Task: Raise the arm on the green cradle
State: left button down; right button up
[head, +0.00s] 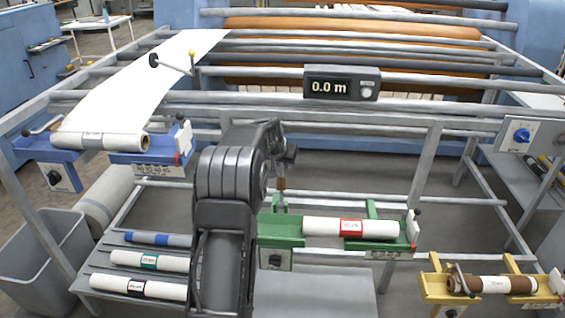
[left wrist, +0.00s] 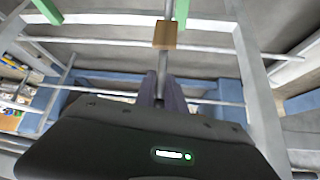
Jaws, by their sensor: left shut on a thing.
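The green cradle (head: 375,246) stands right of centre in the head view, with a white roll (head: 325,226) with a red label lying on it. Its metal arm (head: 281,201), with a brass-coloured block (head: 281,184), stands roughly upright at the cradle's left end. My left gripper (head: 287,158) is above that end, partly hidden by my own forearm. In the left wrist view its fingers (left wrist: 161,90) are closed on the metal arm, and the brass-coloured block (left wrist: 165,35) shows beyond them. The arm's lower joint is not clear. My right gripper is not in view.
A blue cradle (head: 150,158) with a roll is at left, and a yellow cradle (head: 432,288) is at lower right. Several rolls (head: 140,287) lie on a rack at lower left. A 0.0 m display (head: 340,87) sits on the frame rails above.

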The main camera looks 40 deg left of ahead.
pick_arm(q)
jog(key=shift+a+r, duration=0.15)
jog(key=c, duration=1.5)
grip_release()
jog(key=b+v, duration=0.1)
jog(key=v, duration=0.6)
jog(key=shift+s+r+b, duration=0.2)
jog(key=shift+b, duration=0.1)
